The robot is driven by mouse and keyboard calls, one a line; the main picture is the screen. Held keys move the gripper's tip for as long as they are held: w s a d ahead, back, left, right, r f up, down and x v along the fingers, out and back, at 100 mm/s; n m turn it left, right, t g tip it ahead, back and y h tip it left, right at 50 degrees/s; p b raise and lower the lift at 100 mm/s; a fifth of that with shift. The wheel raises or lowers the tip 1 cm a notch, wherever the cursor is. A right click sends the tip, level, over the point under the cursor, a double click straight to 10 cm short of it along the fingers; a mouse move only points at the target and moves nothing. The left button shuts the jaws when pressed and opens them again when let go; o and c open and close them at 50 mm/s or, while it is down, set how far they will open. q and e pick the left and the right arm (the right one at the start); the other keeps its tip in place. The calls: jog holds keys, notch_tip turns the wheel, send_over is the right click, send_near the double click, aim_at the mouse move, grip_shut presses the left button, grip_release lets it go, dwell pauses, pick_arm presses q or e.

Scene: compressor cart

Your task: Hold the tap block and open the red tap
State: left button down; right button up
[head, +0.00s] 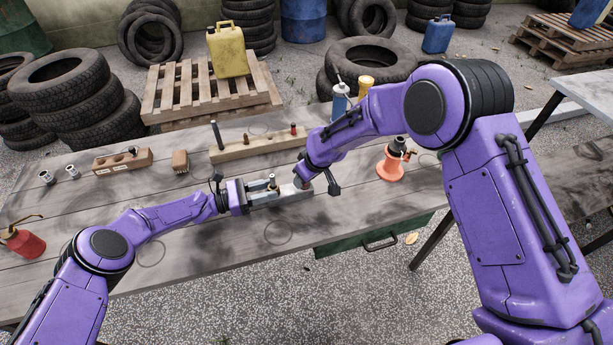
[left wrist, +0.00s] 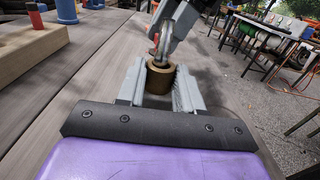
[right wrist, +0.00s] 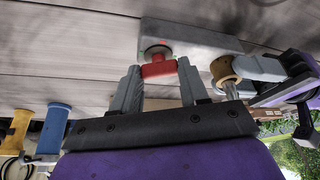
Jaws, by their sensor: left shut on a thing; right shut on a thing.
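The grey tap block (head: 297,196) lies on the wooden bench, and it also shows in the right wrist view (right wrist: 190,35). My left gripper (head: 264,190) comes in from the left and is shut on the block's brass fitting (left wrist: 160,80), which sits upright between the two fingers. The brass fitting also shows in the right wrist view (right wrist: 222,69). My right gripper (right wrist: 158,80) is shut on the red tap (right wrist: 159,70), with a finger on each side of its bar. In the head view my right wrist hides most of the red tap.
A wooden rail with pegs (head: 255,147) lies just behind the block. An orange stand (head: 390,167) and a blue bottle (head: 340,103) stand to the right. A red oil can (head: 24,241) is far left. The bench's front strip is clear.

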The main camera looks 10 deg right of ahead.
jog(key=m+h, duration=0.1)
jog(key=m, duration=0.3)
jog(key=shift+a+m+t+h, duration=0.15)
jog(key=shift+m+t+h, duration=0.15)
jog(key=shift+h, duration=0.1)
dwell(0.4)
jog(key=o, duration=1.1)
jog(key=shift+c, duration=0.2)
jog(key=v, duration=1.2)
